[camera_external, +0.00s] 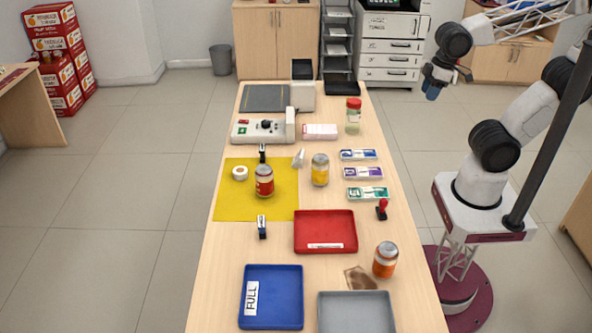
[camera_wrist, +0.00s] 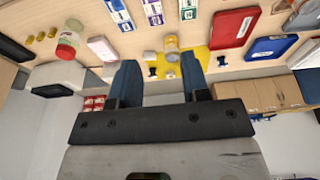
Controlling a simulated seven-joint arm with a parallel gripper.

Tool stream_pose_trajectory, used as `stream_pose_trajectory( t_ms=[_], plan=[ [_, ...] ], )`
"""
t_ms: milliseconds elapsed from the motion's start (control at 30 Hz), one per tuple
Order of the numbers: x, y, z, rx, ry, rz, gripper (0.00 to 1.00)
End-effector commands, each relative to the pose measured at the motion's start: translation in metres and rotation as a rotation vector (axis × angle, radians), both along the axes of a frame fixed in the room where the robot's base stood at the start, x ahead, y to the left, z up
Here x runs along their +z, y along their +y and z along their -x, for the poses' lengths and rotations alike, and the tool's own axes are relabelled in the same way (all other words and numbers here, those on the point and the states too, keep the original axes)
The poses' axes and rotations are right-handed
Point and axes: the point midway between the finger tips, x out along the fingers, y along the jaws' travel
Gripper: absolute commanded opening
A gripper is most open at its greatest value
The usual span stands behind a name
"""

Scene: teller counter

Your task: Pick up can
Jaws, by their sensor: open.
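Three cans stand upright on the counter (camera_external: 225,270). A red-labelled can (camera_external: 264,181) is on the yellow mat (camera_external: 228,205). A yellow-labelled can (camera_external: 320,170) stands just right of the mat. An orange-labelled can (camera_external: 385,260) is near the front right, beside a brown stain. My gripper (camera_external: 432,88) is raised off the counter's right side at the back, apart from every can. In the wrist view my gripper (camera_wrist: 158,72) is open and empty between its blue fingers. A small yellow can (camera_wrist: 171,42) shows beyond them.
A red tray (camera_external: 325,215), a blue tray (camera_external: 272,318) and a grey tray (camera_external: 355,320) lie towards the front. A red-lidded jar (camera_external: 353,116) stands at the back right. Several banded note stacks (camera_external: 362,173), a stamp (camera_external: 382,209) and a tape roll (camera_external: 240,173) lie nearby.

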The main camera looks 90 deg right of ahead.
Motion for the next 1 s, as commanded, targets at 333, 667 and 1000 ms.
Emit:
stream_pose_trajectory(
  t_ms=[333,667,1000],
  plan=[
    [0.0,0.0,0.0,0.0,0.0,0.0,0.67],
    [0.0,0.0,0.0,0.0,0.0,0.0,0.99],
    [-0.0006,0.0046,-0.0076,0.017,0.005,0.0,0.99]
  ],
)
